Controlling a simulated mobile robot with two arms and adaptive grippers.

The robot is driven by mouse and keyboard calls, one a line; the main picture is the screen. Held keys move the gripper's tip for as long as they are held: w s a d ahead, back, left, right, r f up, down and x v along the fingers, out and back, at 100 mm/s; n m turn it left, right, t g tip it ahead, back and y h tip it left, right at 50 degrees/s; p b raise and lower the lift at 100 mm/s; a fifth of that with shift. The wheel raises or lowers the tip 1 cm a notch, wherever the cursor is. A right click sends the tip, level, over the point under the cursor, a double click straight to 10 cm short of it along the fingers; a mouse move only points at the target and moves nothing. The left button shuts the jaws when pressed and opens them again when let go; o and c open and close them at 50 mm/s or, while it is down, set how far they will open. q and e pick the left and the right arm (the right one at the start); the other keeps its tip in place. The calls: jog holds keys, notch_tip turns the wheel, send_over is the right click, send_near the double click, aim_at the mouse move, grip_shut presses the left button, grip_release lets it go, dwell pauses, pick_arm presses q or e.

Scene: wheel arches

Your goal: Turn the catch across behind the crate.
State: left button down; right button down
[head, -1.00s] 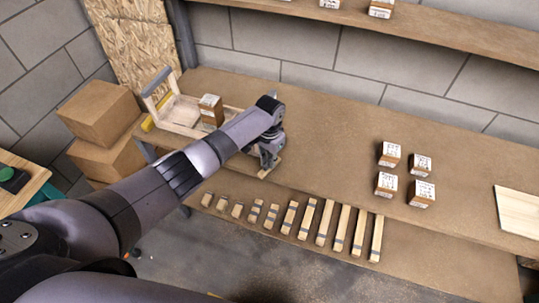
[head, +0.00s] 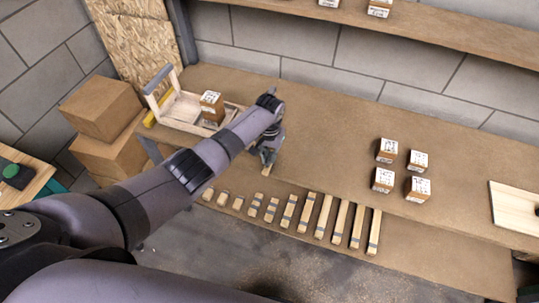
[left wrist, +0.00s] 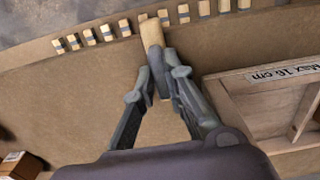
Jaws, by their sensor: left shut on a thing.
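The wooden crate (head: 178,112) with a raised grey-topped handle stands at the back left of the bench. In the left wrist view its frame (left wrist: 262,77), with a "Max 16 cm" label, is at the right. My left gripper (head: 267,156) is to the right of the crate, near the bench's front edge. It is shut on a short pale wooden bar (left wrist: 152,35), seemingly the catch, which also shows in the head view (head: 266,170). The bar's far end reaches the bench edge; its near end is hidden by the fingers. My right gripper is not in view.
A small labelled box (head: 211,103) sits in the crate. Several wooden strips (head: 302,213) lie in a row below the bench's front edge. Labelled boxes (head: 387,150) and a pale board (head: 515,210) are at the right. The bench middle (head: 330,140) is clear.

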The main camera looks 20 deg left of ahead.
aim_at(269, 157)
pick_arm(q)
jog(key=c, duration=1.6)
grip_release()
jog(key=shift+c, duration=0.2)
jog(key=shift+r, duration=0.1)
notch_tip(269, 157, up, 12)
